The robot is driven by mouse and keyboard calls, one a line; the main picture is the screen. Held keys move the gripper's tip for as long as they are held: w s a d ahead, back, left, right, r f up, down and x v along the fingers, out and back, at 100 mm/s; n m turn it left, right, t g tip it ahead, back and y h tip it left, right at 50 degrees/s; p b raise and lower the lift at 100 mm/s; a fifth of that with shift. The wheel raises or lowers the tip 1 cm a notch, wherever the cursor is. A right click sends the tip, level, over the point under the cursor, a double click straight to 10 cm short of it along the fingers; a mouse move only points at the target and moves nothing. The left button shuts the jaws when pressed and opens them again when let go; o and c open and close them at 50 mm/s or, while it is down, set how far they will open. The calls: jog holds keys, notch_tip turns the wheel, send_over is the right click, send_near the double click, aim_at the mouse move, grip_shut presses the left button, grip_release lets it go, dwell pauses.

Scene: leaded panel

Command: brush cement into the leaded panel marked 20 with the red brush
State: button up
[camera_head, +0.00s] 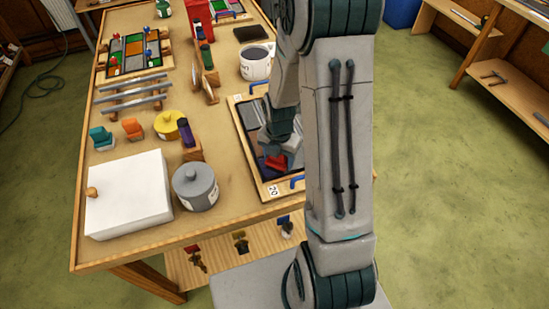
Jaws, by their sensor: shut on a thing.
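The leaded panel marked 20 (246,150) lies in a pale wooden frame at the table's right edge, with its number tag at the near end. Blue handles show on the frame. My gripper (277,152) is over the panel, pointing down, and is shut on the red brush (276,163). The red part shows just below the gripper, low over the near half of the panel. My arm hides much of the panel's right side. I cannot tell whether the bristles touch the panel.
A grey lidded pot (195,188) and a white box (128,195) stand to the left of the panel. A white pot with dark contents (256,66) stands behind it. A purple-topped item (187,137) stands on a wooden block nearby. A rack (132,93) is further left.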

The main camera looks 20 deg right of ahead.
jog(key=shift+r+p, duration=2.35)
jog(key=shift+r, duration=0.7)
jog(key=shift+f, duration=0.1)
